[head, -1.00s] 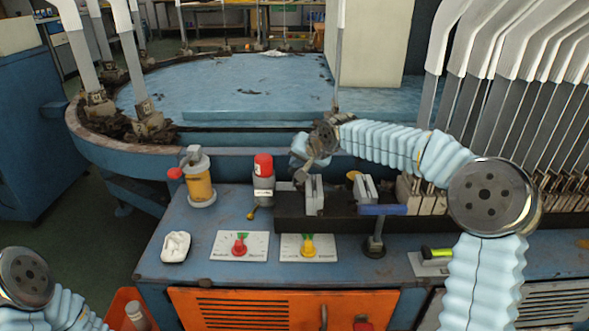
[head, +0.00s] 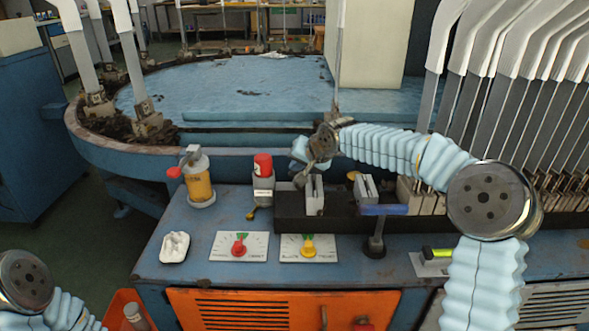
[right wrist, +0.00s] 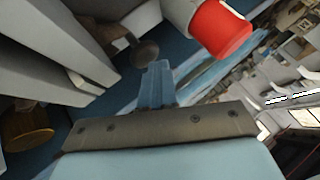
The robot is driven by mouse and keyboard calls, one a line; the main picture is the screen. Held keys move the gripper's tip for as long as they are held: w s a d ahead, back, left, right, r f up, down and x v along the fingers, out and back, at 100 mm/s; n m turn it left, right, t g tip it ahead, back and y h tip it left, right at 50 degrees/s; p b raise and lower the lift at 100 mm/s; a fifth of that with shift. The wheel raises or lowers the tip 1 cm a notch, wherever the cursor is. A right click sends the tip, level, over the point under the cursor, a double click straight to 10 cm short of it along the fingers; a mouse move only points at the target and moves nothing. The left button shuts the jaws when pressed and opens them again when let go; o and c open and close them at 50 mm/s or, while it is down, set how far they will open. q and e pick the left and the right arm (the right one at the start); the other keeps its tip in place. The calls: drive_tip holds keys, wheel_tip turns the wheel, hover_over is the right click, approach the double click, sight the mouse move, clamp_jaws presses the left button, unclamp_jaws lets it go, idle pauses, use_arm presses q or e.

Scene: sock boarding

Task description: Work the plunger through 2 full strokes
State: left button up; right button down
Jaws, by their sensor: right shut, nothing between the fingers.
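My right gripper (head: 301,181) is shut and empty, pointing down at the left end of the black block. In the right wrist view its blue fingers (right wrist: 157,80) are together. A grey canister with a red cap (head: 262,165) stands upright just left of it, apart from it; the red cap also shows in the right wrist view (right wrist: 220,28). A small brass-coloured knob (head: 251,215) sits at the canister's foot. A yellow pump-like canister (head: 199,187) with a red side knob stands further left. I cannot tell which part is the plunger. My left gripper is out of view.
The black block (head: 290,213) holds upright grey plates (head: 315,195) close to my right gripper. Two dial plates (head: 239,246) (head: 309,248) and a white crumpled cloth (head: 174,247) lie in front. Sock boards (head: 500,100) crowd the right.

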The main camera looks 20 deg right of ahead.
drive_tip(key=shift+f, duration=0.5)
drive_tip(key=shift+r, duration=0.1)
idle(0.3)
drive_tip(key=shift+r+p, duration=1)
drive_tip(key=shift+r, duration=0.65)
wheel_tip(320, 180, up, 5)
drive_tip(key=p, duration=0.4)
idle(1.0)
